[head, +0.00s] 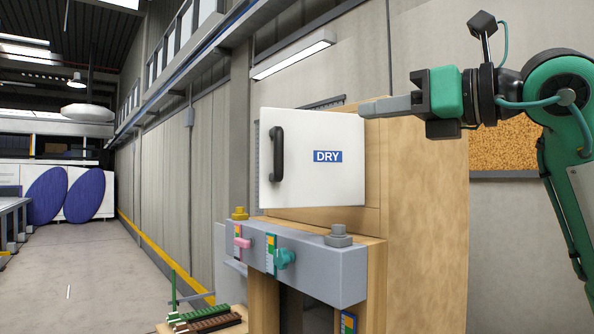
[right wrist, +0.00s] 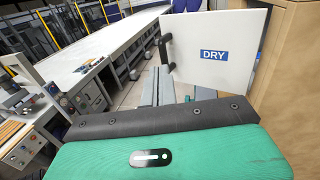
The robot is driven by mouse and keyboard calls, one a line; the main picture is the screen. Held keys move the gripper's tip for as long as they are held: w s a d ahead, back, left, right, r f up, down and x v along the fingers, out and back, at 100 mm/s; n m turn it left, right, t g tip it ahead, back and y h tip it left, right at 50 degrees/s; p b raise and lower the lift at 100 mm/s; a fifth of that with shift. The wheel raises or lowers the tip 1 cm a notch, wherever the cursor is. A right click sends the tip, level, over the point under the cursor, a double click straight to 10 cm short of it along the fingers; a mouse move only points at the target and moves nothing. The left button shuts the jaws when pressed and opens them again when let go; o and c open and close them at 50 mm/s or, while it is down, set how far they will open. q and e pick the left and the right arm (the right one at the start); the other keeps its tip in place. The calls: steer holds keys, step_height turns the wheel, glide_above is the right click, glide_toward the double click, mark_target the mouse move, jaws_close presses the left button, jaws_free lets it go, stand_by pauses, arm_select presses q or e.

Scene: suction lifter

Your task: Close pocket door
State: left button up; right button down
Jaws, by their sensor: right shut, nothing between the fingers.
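The pocket door is a white panel (head: 325,184) with a blue "DRY" label (head: 328,156) and a black handle (head: 276,154) on its left side. It stands ajar, swung out from a wooden cabinet (head: 425,200). The door also shows in the right wrist view (right wrist: 222,80), angled out to the left of the cabinet. My right gripper (head: 366,107) is shut and empty, pointing left by the door's upper right corner. Whether it touches the door or cabinet cannot be told. My left gripper is out of view.
Below the door is a grey block (head: 340,272) with a pink knob (head: 243,244) and a teal knob (head: 286,258). A corkboard (head: 505,148) hangs on the wall at right. The floor aisle (head: 80,275) at left is clear. A long table (right wrist: 110,50) shows in the right wrist view.

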step_height(320, 180, down, 5)
steer(key=b, duration=0.4)
steer(key=p, duration=0.7)
glide_toward(282, 151)
steer(key=x, duration=0.5)
steer(key=shift+w+a, duration=0.25)
steer(key=shift+w+a+f, duration=0.15)
steer(key=shift+w+a, duration=0.25)
